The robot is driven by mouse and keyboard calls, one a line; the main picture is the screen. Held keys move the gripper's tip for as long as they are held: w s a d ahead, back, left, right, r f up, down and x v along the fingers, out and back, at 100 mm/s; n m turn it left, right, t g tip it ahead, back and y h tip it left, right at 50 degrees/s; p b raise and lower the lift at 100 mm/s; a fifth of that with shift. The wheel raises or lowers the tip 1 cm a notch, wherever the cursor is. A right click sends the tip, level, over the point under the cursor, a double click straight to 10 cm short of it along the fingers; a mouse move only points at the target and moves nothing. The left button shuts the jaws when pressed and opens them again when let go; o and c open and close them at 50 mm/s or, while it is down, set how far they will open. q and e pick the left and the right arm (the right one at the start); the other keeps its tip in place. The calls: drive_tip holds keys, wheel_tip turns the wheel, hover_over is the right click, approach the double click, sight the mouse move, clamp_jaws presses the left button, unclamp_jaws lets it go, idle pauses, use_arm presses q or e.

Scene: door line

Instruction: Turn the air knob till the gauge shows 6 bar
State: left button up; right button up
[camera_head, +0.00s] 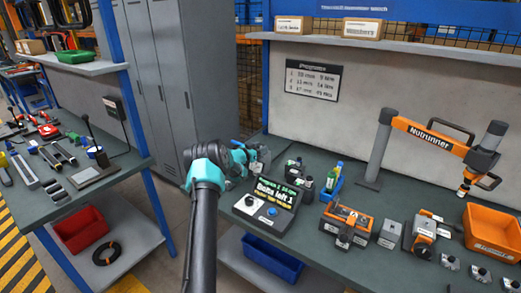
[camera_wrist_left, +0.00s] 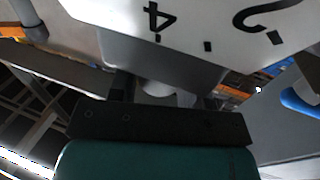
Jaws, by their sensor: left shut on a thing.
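My left gripper (camera_head: 240,158) is over the left end of the workbench in the head view, partly hidden behind its own arm. In the left wrist view its fingers (camera_wrist_left: 164,90) are shut on a pale knob (camera_wrist_left: 158,92), mostly hidden between them. A white gauge face (camera_wrist_left: 205,22) shows upside down just beyond it, on a grey housing. The numbers 4 and 2 and a few dark marks are visible on it. The needle is out of view, so the pressure cannot be read. My right gripper is in neither view.
A console (camera_head: 266,203) reading "Bolts left 1" stands on the bench right of my arm. Bottles in a blue holder (camera_head: 331,185), orange-grey fixtures (camera_head: 345,225), an orange bin (camera_head: 491,232) and a Nutrunner arm (camera_head: 432,138) lie farther right. Grey lockers (camera_head: 180,70) stand behind.

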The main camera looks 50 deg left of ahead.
use_arm(q)
drive_tip(key=shift+m+h, duration=0.4)
drive_tip(key=shift+h, duration=0.2)
drive_tip(key=o, duration=0.9)
drive_tip(key=shift+o, duration=0.2)
drive_tip(key=s, duration=0.7)
drive_tip(key=shift+s+a, duration=0.25)
drive_tip(key=shift+a, duration=0.15)
